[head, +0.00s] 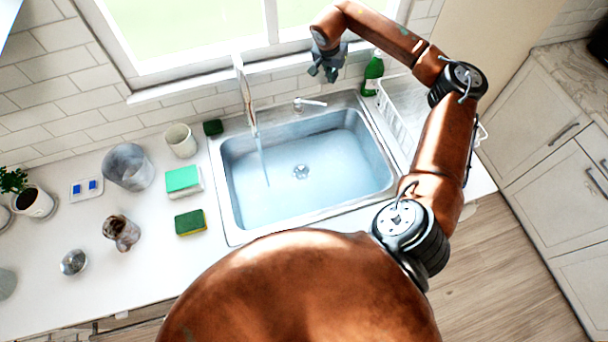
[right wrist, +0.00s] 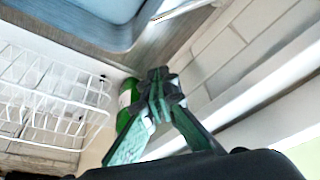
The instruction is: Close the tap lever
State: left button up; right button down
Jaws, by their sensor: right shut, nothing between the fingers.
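The tap (head: 246,97) stands at the back of the sink, and a thin stream of water runs from it into the basin. The tap lever (head: 312,102) sticks out to the right on the sink's back rim. My right gripper (head: 328,74) hangs by the window sill, above and to the right of the lever and apart from it. In the right wrist view the fingers (right wrist: 158,98) are shut with nothing between them. The lever cannot be made out in that view. My left gripper is not in view.
A green bottle (head: 373,74) stands close to my right gripper, beside a white dish rack (head: 400,122). The sink basin (head: 330,160) is free of dishes. A cup (head: 180,140), sponges (head: 190,222) and a glass container (head: 128,167) stand on the counter to the left.

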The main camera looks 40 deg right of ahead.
aim_at(311, 103)
dwell(0.3)
jog(key=shift+m, duration=0.4)
jog(key=b+x, duration=0.3)
jog(key=x, duration=0.7)
jog(key=shift+d+f, duration=0.1)
jog(key=shift+f, duration=0.1)
jog(key=a, duration=0.1)
jog(key=s+a, duration=0.1)
jog(key=a, duration=0.1)
jog(key=shift+s+f+p, duration=0.1)
jog(key=shift+s+p, duration=0.1)
jog(key=shift+p, duration=0.15)
jog(key=shift+a+f, duration=0.15)
jog(key=shift+a, duration=0.05)
